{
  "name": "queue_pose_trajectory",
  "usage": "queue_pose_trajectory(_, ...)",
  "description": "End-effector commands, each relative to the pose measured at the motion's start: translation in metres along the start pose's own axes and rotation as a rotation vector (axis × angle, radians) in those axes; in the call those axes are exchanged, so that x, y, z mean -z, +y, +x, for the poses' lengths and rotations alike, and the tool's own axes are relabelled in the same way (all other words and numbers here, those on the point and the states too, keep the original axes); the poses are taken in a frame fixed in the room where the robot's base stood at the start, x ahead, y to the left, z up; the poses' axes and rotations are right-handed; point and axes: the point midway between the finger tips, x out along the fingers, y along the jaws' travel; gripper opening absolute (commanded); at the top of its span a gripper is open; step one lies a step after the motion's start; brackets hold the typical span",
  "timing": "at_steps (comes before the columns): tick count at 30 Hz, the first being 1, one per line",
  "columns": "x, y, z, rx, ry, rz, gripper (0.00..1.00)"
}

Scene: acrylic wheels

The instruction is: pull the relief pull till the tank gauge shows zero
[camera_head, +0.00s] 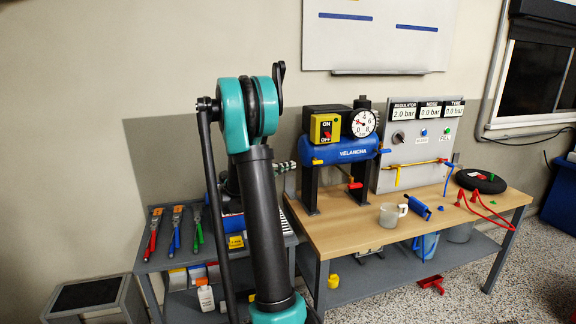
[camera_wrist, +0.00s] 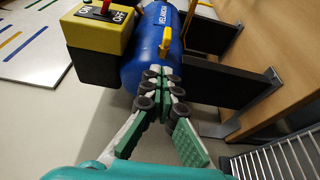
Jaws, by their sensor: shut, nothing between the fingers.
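The blue tank (camera_head: 340,150) stands on dark legs on the bench; it fills the upper middle of the wrist view (camera_wrist: 152,45). The round white tank gauge (camera_head: 362,123) sits above its right end; its needle is too small to read surely. A yellow handle (camera_wrist: 166,42) shows against the tank in the wrist view; I cannot tell whether it is the relief pull. My gripper (camera_head: 288,167) is at the tank's left end, partly hidden behind my arm. In the wrist view its fingers (camera_wrist: 160,82) are together and empty, in front of the tank end; contact is unclear.
A yellow and black switch box (camera_head: 325,127) sits on the tank. A red-handled lever (camera_head: 354,185) is below it. The panel (camera_head: 415,145) reads regulator 2.0 bar, hose 0.0, tyre 0.0.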

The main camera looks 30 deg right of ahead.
Motion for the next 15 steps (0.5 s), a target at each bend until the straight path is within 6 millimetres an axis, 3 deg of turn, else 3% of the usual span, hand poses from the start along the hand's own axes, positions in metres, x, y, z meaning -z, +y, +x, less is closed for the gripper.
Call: queue_pose_trajectory(15,-0.001,-0.001,0.081,0.003,-0.001,0.000,0.00)
